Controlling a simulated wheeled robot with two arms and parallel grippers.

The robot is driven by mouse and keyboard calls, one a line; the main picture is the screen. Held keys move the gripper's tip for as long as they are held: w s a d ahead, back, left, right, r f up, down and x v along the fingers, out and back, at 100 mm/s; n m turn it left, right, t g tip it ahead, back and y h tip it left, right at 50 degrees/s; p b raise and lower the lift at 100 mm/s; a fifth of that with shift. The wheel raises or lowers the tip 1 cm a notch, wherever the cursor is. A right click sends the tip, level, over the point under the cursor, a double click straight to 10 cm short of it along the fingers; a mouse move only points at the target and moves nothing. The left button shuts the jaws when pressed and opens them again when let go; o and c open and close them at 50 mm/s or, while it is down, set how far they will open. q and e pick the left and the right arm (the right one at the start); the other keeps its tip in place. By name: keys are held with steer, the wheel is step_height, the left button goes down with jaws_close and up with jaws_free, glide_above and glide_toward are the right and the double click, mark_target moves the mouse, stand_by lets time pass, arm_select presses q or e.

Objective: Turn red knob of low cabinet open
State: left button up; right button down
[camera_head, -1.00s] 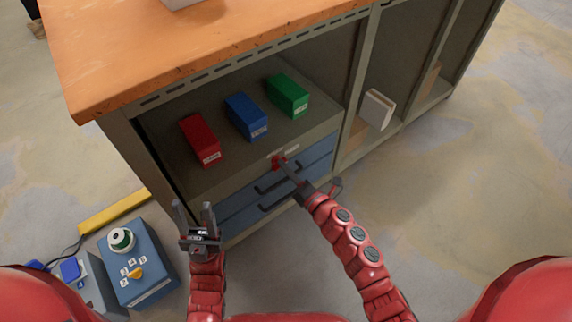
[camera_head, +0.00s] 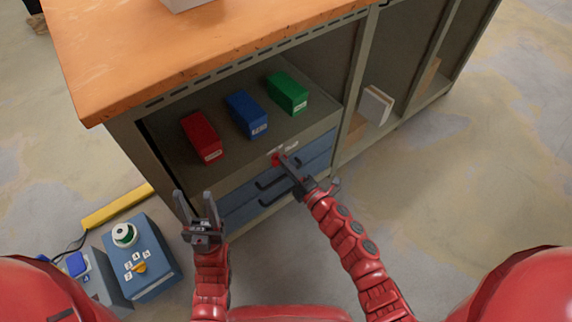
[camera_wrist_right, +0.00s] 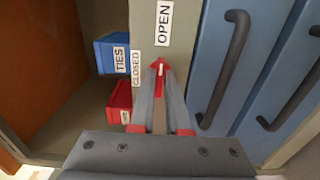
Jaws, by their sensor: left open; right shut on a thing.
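The red knob (camera_head: 276,159) is on the grey front strip of the low cabinet (camera_head: 235,187), below the open shelf and above the blue drawers. My right gripper (camera_head: 284,162) is shut on it. In the right wrist view the knob's red tip (camera_wrist_right: 158,66) shows between the fingers (camera_wrist_right: 158,90), which hide the rest. Its pointed end and white mark face the OPEN label (camera_wrist_right: 163,22). The CLOSED label (camera_wrist_right: 136,68) is to the left. My left gripper (camera_head: 196,207) is open and empty, in front of the cabinet's left end.
Red (camera_head: 202,136), blue (camera_head: 246,115) and green (camera_head: 287,93) boxes stand on the shelf. The drawers' dark handles (camera_head: 276,193) are close to my right gripper. A blue control box (camera_head: 143,265) is at the lower left. The floor at right is clear.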

steer(key=c, duration=0.9)
jaws_free()
steer(key=shift+d, duration=0.1)
steer(key=p+v, duration=0.2)
steer(key=v, duration=1.5)
steer(key=shift+s+p, duration=0.2)
steer(key=shift+p, duration=0.2)
